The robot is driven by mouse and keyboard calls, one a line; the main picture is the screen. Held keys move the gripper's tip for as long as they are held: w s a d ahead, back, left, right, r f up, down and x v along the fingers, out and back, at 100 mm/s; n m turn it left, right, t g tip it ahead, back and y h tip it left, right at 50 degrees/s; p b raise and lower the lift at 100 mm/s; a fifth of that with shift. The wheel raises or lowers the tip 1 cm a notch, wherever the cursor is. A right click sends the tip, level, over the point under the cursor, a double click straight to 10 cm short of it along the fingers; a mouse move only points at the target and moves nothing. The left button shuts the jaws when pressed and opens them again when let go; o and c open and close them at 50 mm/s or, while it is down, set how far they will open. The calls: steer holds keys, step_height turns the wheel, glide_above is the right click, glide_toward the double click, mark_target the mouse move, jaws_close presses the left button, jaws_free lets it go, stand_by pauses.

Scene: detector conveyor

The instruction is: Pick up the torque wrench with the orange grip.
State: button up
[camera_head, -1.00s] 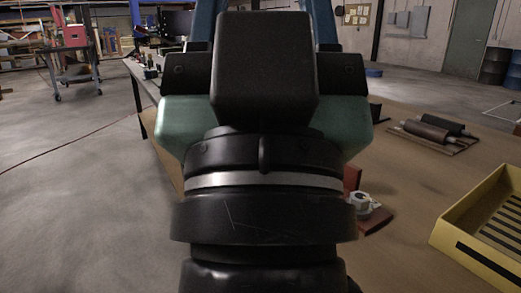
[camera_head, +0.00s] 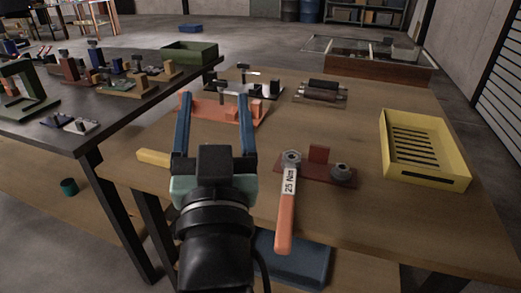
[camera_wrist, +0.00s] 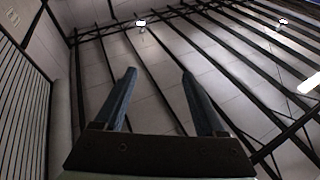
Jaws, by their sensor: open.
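The torque wrench (camera_head: 286,218) has an orange grip and a white label reading "25 Nm". In the head view it lies right of my gripper (camera_head: 214,97), with its head at a dark red block fixture (camera_head: 318,167) and its grip toward the table's near edge. My gripper is open with two blue fingers spread apart and nothing between them. The fingers also show in the wrist view (camera_wrist: 158,74), against the ceiling, so the gripper points upward. The wrench is not in the wrist view.
A yellow slotted tray (camera_head: 461,160) stands right on the wooden table. An orange fixture (camera_head: 207,106) and dark rollers (camera_head: 321,92) sit farther back. A blue bin (camera_head: 290,262) is below the near edge. A dark table (camera_head: 75,140) with parts stands left.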

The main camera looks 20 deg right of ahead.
steer(key=d+f+m+g+h+p, duration=0.15)
steer(key=d+f+g+p, duration=0.3)
steer(key=f+p, duration=0.45)
steer(key=g+p, duration=0.5)
steer(key=p, duration=0.2)
glide_toward(286, 210)
steer(key=shift+h, duration=0.45)
steer(key=x, duration=0.6)
steer(key=shift+w+a, duration=0.2)
steer(key=shift+a, duration=0.05)
steer(key=shift+f+x, duration=0.15)
steer(key=shift+x, duration=1.25)
steer(key=shift+f+x, duration=0.15)
steer(key=shift+x, duration=1.2)
steer(key=shift+s, duration=0.15)
jaws_close()
steer(key=shift+r, duration=0.15)
